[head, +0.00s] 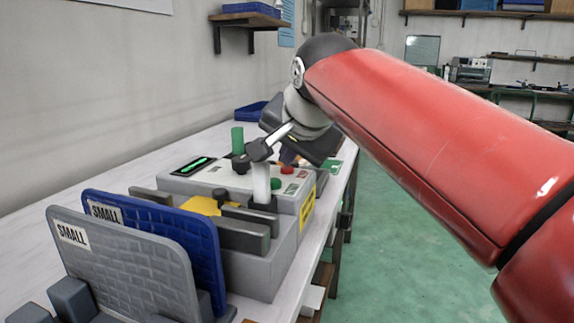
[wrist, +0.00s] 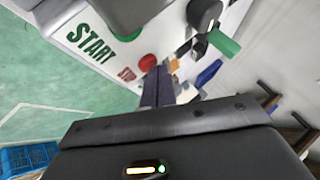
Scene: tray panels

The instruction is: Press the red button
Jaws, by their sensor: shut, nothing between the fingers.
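The red button (head: 287,170) is a small round cap on top of the grey control box (head: 285,250), near its right edge. In the wrist view the red button (wrist: 147,62) shows beside a red-lettered label. A green button (head: 275,183) sits nearer on the same box; it is partly hidden in the wrist view (wrist: 128,36), next to the word START. My gripper (head: 289,158) is over the far part of the box, close to the red button. In the wrist view its dark fingers (wrist: 158,72) are together and empty, their tips just right of the red button. Contact cannot be told.
A green cylinder (head: 237,140) stands upright near the display (head: 195,165). A pale post (head: 261,182) rises by the green button. Grey (head: 130,265) and blue (head: 165,225) panels marked SMALL stand at the near end. A blue tray (head: 250,110) lies behind.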

